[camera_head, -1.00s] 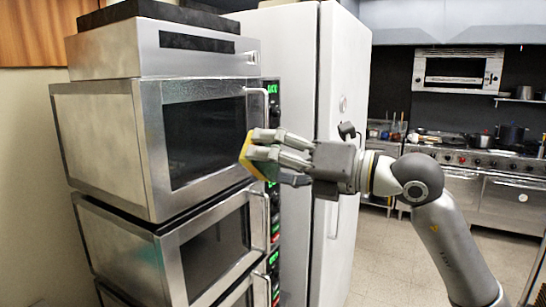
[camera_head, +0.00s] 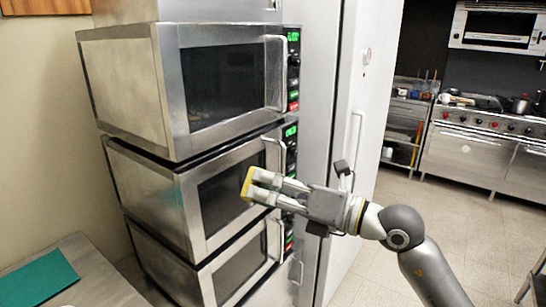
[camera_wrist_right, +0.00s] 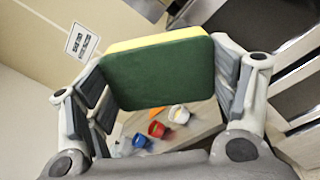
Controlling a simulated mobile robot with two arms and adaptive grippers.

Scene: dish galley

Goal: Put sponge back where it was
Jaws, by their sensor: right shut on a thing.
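The sponge, yellow with a green face, is held in my right gripper. In the head view the sponge (camera_head: 247,183) shows as a yellow edge at the fingertips, in front of the middle microwave. In the right wrist view the sponge (camera_wrist_right: 160,72) fills the space between the two fingers, green face toward the camera. My right gripper (camera_head: 262,188) is shut on it, in the air and apart from any surface. My left gripper is not in view.
Stacked steel microwaves (camera_head: 185,190) stand left of the gripper, beside a white fridge (camera_head: 345,130). A counter (camera_head: 100,285) with a green cloth (camera_head: 38,280) is at the lower left. The wrist view shows a red cup (camera_wrist_right: 157,129) and other small items on a surface below.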

